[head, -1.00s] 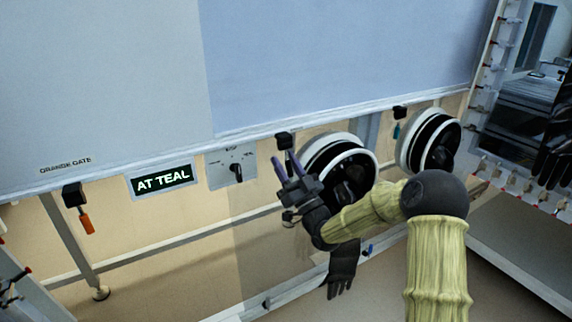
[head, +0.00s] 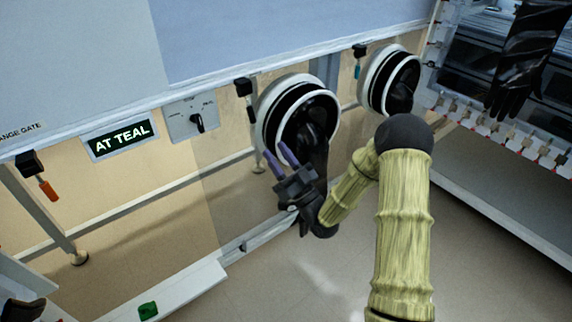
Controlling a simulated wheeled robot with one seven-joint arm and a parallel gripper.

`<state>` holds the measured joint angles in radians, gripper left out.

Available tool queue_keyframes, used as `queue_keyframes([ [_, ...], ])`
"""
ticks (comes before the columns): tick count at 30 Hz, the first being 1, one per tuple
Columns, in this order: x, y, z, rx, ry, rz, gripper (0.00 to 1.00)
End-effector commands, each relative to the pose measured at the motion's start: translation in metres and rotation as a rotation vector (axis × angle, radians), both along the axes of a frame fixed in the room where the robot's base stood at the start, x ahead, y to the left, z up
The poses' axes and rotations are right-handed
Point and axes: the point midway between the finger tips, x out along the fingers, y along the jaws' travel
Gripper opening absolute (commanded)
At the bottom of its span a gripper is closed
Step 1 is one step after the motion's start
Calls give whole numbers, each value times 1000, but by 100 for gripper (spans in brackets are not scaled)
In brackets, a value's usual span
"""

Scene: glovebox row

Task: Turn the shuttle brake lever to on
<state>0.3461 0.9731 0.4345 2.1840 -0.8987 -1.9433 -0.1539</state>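No lever here carries a readable "shuttle brake" label, so I cannot tell which one it is. An orange-handled lever (head: 47,190) hangs below a black block at the left. A teal-handled lever (head: 357,70) hangs under the edge at the upper right. A black block (head: 243,87) with a dark stem sits between them. A grey panel with a black selector knob (head: 197,122) is left of that block. My gripper (head: 275,152) has two purple fingers apart with nothing between them. It is in front of and below the left glove port, touching no lever that I can see.
Two round glove ports (head: 268,112) (head: 370,85) stick out from the front. A low white rail (head: 190,285) with a green piece (head: 148,310) crosses the lower left. Open floor lies below my gripper.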

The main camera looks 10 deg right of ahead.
Motion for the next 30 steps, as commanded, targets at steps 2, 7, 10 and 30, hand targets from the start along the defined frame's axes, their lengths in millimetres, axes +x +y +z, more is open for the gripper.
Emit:
queue_keyframes([
  [2, -8, -8, -9, 0, 4, -2, 37],
  [7, -19, -15, -19, 0, 1, 1, 37],
  [10, -21, -17, -21, 0, 0, 0, 37],
  [30, 1, 15, -34, -373, 253, -26, 0],
])
